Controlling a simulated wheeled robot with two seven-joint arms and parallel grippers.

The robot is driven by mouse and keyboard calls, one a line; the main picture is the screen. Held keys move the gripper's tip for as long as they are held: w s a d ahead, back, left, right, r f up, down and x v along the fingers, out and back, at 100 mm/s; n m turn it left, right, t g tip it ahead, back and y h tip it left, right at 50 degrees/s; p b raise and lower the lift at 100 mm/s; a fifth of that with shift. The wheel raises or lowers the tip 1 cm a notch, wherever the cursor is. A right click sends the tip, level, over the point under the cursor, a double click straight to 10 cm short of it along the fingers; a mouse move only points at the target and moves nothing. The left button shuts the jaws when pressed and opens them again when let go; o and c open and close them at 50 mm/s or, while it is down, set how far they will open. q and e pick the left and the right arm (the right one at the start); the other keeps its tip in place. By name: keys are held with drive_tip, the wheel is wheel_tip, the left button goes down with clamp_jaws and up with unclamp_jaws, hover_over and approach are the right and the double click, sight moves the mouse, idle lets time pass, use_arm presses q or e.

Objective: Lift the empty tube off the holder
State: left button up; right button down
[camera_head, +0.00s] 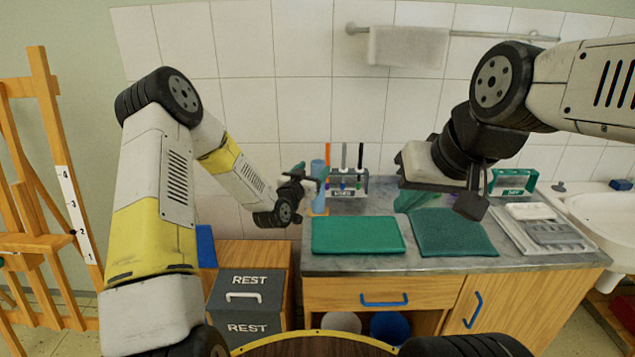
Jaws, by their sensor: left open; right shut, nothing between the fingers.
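A light blue upright tube (318,172) stands at the back left of the grey counter, with a tan base at its foot. Beside it on the right is a small rack (347,188) with a dark label, holding several thin upright items with orange, grey and black tops. I cannot tell from this view which item is empty. My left gripper (309,184) is open, just left of the blue tube and partly overlapping it. I cannot tell whether they touch. My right gripper (472,206) is shut and empty, above the counter's right half.
A green mat (358,235) and a darker green mat (452,232) lie on the counter (350,264). A green rack (513,181) and a grey tray (548,233) are at the right, near a white sink (603,215). Dark REST bins (246,283) stand at the left.

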sight(320, 162)
use_arm(q)
drive_tip(key=x, duration=0.7)
drive_tip(key=shift+w+f, duration=0.1)
drive_tip(key=shift+c, duration=0.5)
clamp_jaws()
